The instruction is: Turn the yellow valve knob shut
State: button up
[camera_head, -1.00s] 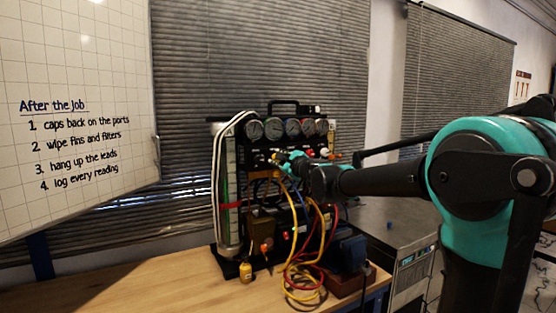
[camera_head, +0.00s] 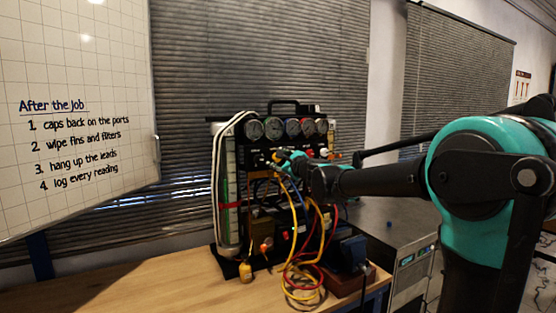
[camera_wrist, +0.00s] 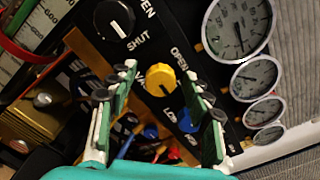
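The yellow valve knob (camera_wrist: 160,80) is on the black panel in the middle of the wrist view, with a small mark on its lower right. The word OPEN is printed at its upper right; other lettering near it is partly hidden by my fingers. My gripper (camera_wrist: 156,66) is open, one finger on each side of the knob. The fingers look apart from the knob, though contact is hard to judge. In the head view my gripper (camera_head: 287,160) is small in front of the gauge rig (camera_head: 262,152), and the knob cannot be made out clearly.
A black knob (camera_wrist: 115,18) marked OPEN and SHUT sits up-left of the yellow one. A blue knob (camera_wrist: 188,120) lies close by the right finger. Several round gauges (camera_wrist: 236,28) line the right. Yellow and red hoses (camera_head: 300,275) hang below my gripper onto the wooden bench (camera_head: 150,285).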

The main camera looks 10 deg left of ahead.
jog(key=v, duration=1.2)
dwell(0.3)
jog(key=s+d+f+n+g+h, duration=0.15)
jog(key=s+f+n, duration=0.25)
jog(key=f, duration=0.4)
jog(key=s+d+f+n+g, duration=0.25)
jog(key=s+f+n, duration=0.2)
jog(key=f, duration=0.25)
jog(key=s+d+f+n+g+h, duration=0.1)
jog(key=s+f+n+g, duration=0.15)
jog(key=f+n, duration=0.4)
jog(key=s+d+f+n+g+h, duration=0.2)
jog(key=s+d+f+h, duration=0.1)
jog(key=s+d+f, duration=0.5)
jog(key=s+d+f+n+g+h, duration=0.2)
jog(key=s+d+f+n+h, duration=0.1)
jog(key=s+d+f, duration=0.6)
notch_tip(320, 180, down, 4)
jog(key=shift+s+d+f+h, duration=0.2)
jog(key=shift+d+h, duration=0.1)
jog(key=shift+h, duration=0.45)
jog(key=shift+r, duration=0.1)
